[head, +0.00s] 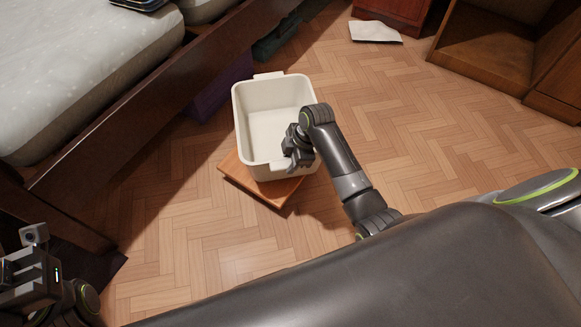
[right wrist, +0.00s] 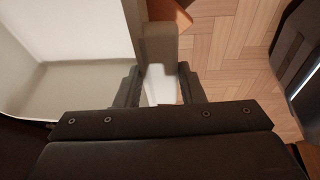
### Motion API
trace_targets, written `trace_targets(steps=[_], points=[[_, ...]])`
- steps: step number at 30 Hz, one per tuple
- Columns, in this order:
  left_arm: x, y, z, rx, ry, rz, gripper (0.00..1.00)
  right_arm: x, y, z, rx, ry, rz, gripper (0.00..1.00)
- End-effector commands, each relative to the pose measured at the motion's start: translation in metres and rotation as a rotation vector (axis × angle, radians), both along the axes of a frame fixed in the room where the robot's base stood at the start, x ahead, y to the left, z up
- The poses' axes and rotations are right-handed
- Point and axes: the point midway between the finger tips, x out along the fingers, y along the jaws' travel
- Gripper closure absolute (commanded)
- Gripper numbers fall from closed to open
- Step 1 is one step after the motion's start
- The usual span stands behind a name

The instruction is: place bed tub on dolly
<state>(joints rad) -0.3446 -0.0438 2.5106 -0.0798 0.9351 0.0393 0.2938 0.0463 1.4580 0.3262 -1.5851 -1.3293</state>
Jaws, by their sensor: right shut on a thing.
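The bed tub (head: 262,170) is an empty, white, open-topped box in the middle of the head view. It looks upright over the dolly (head: 270,193), a flat orange-brown wooden board whose near corner and left edge show below it. I cannot tell whether the tub rests on the board or hangs just above it. My right gripper (head: 294,160) is shut on the tub's near side. The right wrist view shows a pale tub part (right wrist: 158,82) between the two fingers. My left gripper (head: 30,272) is at the lower left, away from the tub; its fingers are unclear.
A bed with a dark wooden frame (head: 130,100) fills the upper left. A purple thing (head: 210,98) lies beneath its edge. A white sheet (head: 375,32) lies on the floor at the back, near wooden furniture (head: 490,50). Parquet floor right of the tub is clear.

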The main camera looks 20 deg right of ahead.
Motion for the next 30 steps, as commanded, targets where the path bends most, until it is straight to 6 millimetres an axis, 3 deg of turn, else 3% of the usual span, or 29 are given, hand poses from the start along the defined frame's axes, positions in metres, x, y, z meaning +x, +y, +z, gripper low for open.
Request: trace_targets(steps=[6, 13, 14, 18, 30], points=[[0.001, -0.002, -0.016, -0.017, -0.021, 0.025, 0.64, 0.001, 0.0, -0.03, 0.0, -0.002, -0.001, 1.0], [0.002, -0.002, -0.013, -0.025, -0.027, 0.03, 0.64, 0.0, 0.0, -0.03, 0.0, -0.001, 0.0, 1.0], [0.002, -0.002, -0.013, -0.024, -0.027, 0.03, 0.64, -0.001, 0.0, -0.031, 0.0, 0.005, -0.001, 0.62], [0.002, -0.002, -0.013, -0.022, -0.027, 0.029, 0.64, -0.001, 0.0, -0.031, 0.0, 0.004, -0.001, 0.44], [0.002, -0.002, -0.008, -0.023, -0.025, 0.024, 0.64, -0.001, -0.002, -0.022, -0.001, 0.0, -0.001, 0.43]])
